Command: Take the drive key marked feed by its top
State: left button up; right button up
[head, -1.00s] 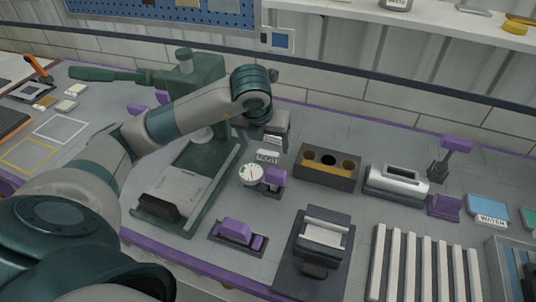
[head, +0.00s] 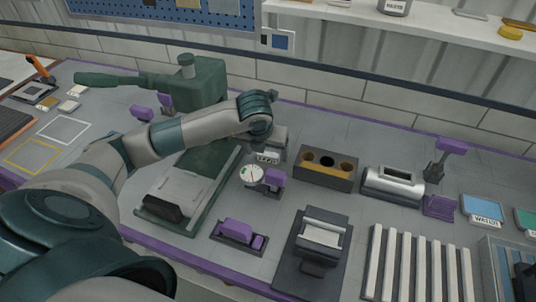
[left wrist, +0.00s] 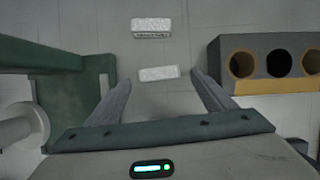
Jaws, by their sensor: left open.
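A small pale block with dark lettering (head: 268,157) stands on the grey bench, just left of the dark holder with holes; the lettering is too small to read surely. In the left wrist view a pale block with a marked front face (left wrist: 151,30) lies beyond my fingertips. A second pale rectangular top (left wrist: 158,73) shows between the fingertips. I cannot tell which is the feed key. My left gripper (left wrist: 161,82) is open and empty, pointing down above the bench; in the head view it (head: 272,143) partly hides this spot. My right gripper is not in view.
The holder with three round holes (head: 325,183) stands close on the right. A green press (head: 205,85) is at the left. A white dial (head: 251,174) and a purple-topped part (head: 274,178) sit in front. A silver machine (head: 393,184) stands further right.

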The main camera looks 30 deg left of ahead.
aim_at(268, 157)
pick_arm(q)
jog(key=shift+p+x, duration=0.35)
jog(key=shift+x, duration=1.05)
jog(key=shift+a, duration=0.1)
jog(key=c, duration=1.4)
jog(key=shift+r, duration=0.15)
jog(key=shift+c, duration=0.2)
